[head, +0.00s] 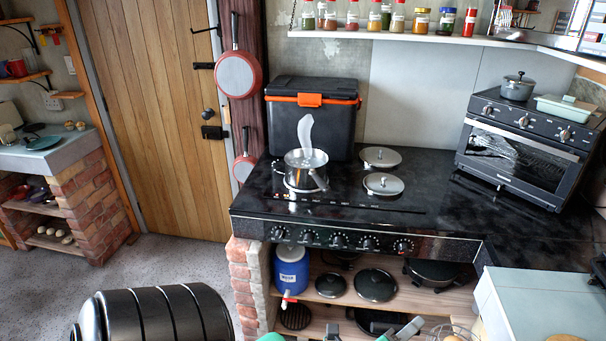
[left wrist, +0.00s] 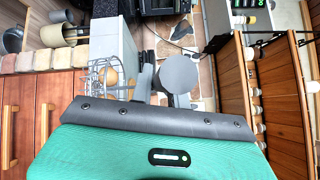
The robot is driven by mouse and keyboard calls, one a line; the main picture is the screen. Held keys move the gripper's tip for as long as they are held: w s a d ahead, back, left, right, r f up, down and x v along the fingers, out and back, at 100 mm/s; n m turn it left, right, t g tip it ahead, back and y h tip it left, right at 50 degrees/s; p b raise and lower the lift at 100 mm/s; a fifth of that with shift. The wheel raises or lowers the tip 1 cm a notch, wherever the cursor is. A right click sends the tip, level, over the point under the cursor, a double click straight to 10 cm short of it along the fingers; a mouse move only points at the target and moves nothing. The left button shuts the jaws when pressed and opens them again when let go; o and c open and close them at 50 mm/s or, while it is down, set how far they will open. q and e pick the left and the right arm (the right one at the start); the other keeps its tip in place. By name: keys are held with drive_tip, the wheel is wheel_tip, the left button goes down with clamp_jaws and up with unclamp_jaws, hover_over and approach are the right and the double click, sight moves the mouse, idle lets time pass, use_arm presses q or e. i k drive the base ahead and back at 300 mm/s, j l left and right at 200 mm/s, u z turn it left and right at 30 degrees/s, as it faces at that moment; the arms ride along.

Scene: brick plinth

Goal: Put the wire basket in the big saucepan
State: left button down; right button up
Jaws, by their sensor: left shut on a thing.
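The wire basket (head: 455,333) is cut off by the bottom edge of the head view. In the left wrist view the wire basket (left wrist: 97,80) shows its thin metal wires, with a round brown thing (left wrist: 110,76) seen in or behind it. My left gripper (head: 412,328) is shut on the basket's near side; its grey fingers (left wrist: 146,84) reach the wires. My right gripper is not in view.
Two round lids (head: 383,184) lie on the hob, right of the saucepan. A black cool box (head: 312,115) stands behind it. A small lidded pot (head: 518,87) sits on the oven (head: 525,145). A pale worktop (head: 540,305) is at the lower right.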

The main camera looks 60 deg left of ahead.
sight(289, 179)
drive_tip(key=k+j+u, duration=0.1)
drive_tip(key=j+u, duration=0.3)
drive_tip(key=j, duration=0.45)
drive_tip(key=j+u, duration=0.4)
drive_tip(key=j, duration=0.45)
